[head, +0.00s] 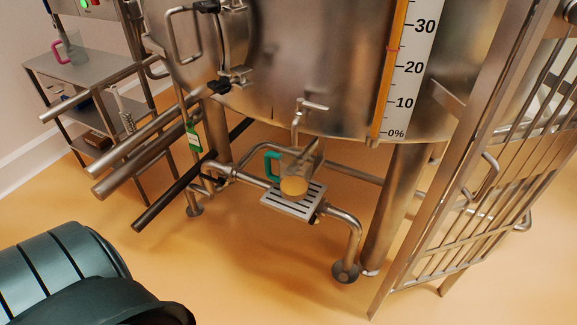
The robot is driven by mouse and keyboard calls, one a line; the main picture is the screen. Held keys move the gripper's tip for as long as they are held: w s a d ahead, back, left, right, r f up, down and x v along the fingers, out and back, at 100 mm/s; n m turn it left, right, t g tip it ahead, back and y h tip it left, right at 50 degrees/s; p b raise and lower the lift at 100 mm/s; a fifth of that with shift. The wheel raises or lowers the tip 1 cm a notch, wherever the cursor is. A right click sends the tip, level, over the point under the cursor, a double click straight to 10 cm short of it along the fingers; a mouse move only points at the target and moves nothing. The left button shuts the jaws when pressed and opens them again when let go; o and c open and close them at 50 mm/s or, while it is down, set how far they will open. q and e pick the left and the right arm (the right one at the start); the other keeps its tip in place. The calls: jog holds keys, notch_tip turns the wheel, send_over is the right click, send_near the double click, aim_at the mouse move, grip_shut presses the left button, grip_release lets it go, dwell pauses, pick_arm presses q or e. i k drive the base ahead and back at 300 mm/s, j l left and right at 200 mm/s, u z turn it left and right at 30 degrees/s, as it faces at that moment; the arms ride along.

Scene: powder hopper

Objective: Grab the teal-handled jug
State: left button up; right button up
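The teal-handled jug (298,172) stands on a slotted metal drip tray (272,200) under the big steel vessel. Its body is grey and see-through, with a yellow-orange round area low down; I cannot tell whether that is contents. Its teal handle (270,166) is on the left side. A small tap (298,118) on the vessel is just above the jug.
A steel vessel (290,75) with a level scale (405,70) stands behind. Pipes (150,150) run left of the tray and a barred metal gate (480,190) stands right. A pink-handled jug (70,48) is on a shelf unit. Floor in front of the tray is clear.

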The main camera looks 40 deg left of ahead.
aim_at(295, 163)
jog(key=k+u, duration=0.1)
jog(key=u, duration=0.95)
